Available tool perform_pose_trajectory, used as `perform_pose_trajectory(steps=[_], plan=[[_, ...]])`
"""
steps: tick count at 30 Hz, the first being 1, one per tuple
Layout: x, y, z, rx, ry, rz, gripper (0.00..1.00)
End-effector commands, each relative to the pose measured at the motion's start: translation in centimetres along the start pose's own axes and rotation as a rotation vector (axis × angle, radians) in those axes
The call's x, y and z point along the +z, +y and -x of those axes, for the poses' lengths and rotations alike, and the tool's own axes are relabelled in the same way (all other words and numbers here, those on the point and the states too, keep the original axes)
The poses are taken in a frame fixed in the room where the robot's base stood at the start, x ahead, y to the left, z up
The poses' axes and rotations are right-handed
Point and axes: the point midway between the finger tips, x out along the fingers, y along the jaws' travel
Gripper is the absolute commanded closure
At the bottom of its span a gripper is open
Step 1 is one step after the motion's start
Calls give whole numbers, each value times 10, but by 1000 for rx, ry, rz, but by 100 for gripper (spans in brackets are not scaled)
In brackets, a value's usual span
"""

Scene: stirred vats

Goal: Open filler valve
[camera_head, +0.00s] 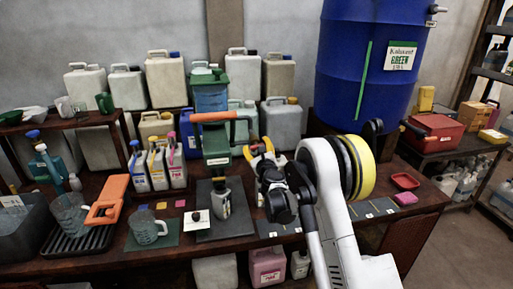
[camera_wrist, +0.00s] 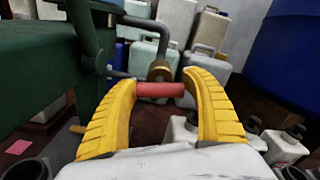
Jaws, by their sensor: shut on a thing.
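The filler is a dark green body (camera_head: 215,142) with an orange bar across its top, standing on the bench left of my gripper. The filler valve shows in the wrist view as a red lever grip (camera_wrist: 160,90) joined to a brass-coloured fitting (camera_wrist: 160,70) and a grey pipe. My gripper (camera_wrist: 158,92) has its yellow curved fingers shut on the red grip, one on each side. In the head view my gripper (camera_head: 259,150) is just right of the filler, and the red grip cannot be made out clearly there.
White and grey jugs (camera_head: 166,80) line the back wall. A large blue drum (camera_head: 372,60) stands behind my arm at right. A red toolbox (camera_head: 433,132) is far right.

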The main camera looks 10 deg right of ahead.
Motion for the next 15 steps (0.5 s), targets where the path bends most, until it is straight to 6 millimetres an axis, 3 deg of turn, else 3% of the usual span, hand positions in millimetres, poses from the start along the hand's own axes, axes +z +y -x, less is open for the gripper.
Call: perform_pose_trajectory(steps=[15], plan=[[-2,2,1,2,1,486,72]])
